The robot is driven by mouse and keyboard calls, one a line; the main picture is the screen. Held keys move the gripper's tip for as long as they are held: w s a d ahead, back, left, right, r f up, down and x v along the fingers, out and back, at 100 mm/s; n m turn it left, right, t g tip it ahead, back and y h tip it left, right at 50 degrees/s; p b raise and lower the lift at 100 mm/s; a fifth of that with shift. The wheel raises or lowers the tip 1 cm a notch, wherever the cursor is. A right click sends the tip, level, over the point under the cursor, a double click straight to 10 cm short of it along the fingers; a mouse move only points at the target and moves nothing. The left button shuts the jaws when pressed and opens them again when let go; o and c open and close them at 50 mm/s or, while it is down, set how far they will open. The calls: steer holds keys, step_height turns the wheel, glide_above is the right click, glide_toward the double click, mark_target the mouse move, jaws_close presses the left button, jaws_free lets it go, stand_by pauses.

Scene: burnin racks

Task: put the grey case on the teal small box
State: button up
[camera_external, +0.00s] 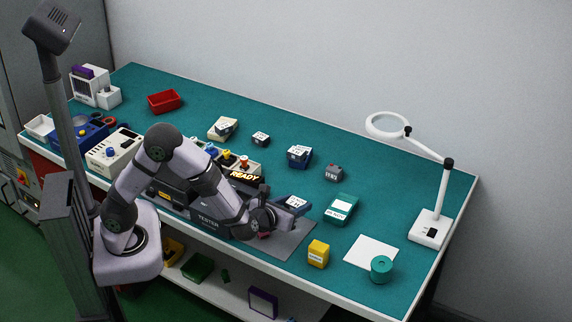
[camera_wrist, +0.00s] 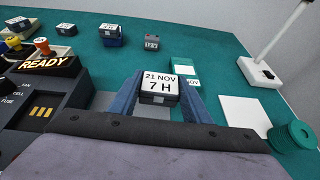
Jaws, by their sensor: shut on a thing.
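The grey case (camera_wrist: 158,99), dark-sided with a white label reading "21 NOV 7 H", is between the blue fingers of my gripper (camera_wrist: 160,88) in the wrist view. My gripper (camera_external: 287,207) is shut on it, and in the external view its white label (camera_external: 296,202) shows above the bench. The teal small box (camera_external: 342,208), with a white label on top, lies on the bench just right of my gripper. In the wrist view the teal box (camera_wrist: 183,66) is beyond the case and slightly right, partly hidden by the right finger. Case and box look apart.
A yellow box (camera_external: 318,254), a white sheet (camera_external: 371,251) and a teal roll (camera_external: 381,268) lie at the front right. A lamp (camera_external: 430,228) stands at the right end. A small grey block (camera_external: 333,172) and a dark blue box (camera_external: 299,156) are behind. The tester (camera_external: 209,219) is left.

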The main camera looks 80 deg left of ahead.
steer(key=shift+n+g+y, duration=0.3)
steer(key=shift+n+y, duration=0.1)
steer(key=a+f, duration=0.3)
steer(key=shift+w+a, duration=0.15)
steer(key=shift+a, duration=0.15)
steer(key=shift+n+g+y, duration=0.5)
steer(key=shift+n+g, duration=0.1)
steer(key=shift+n, duration=0.2)
steer(key=w+a, duration=0.1)
steer(key=w, duration=0.1)
steer(key=w+a, duration=0.1)
steer(key=w, duration=0.1)
steer(key=w+a+b, duration=0.1)
steer(key=w, duration=0.1)
steer(key=shift+w+a+r, duration=0.25)
steer(key=shift+w+r, duration=0.05)
steer(key=w+r, duration=0.2)
steer(key=w, duration=0.2)
step_height(320, 180, up, 5)
steer(key=m+t+h, duration=0.1)
steer(key=m+t, duration=0.1)
glide_above(341, 207)
steer(key=shift+a+f, duration=0.1)
steer(key=shift+f, duration=0.05)
steer(key=shift+f+p, duration=0.85)
steer(key=shift+f, duration=4.2)
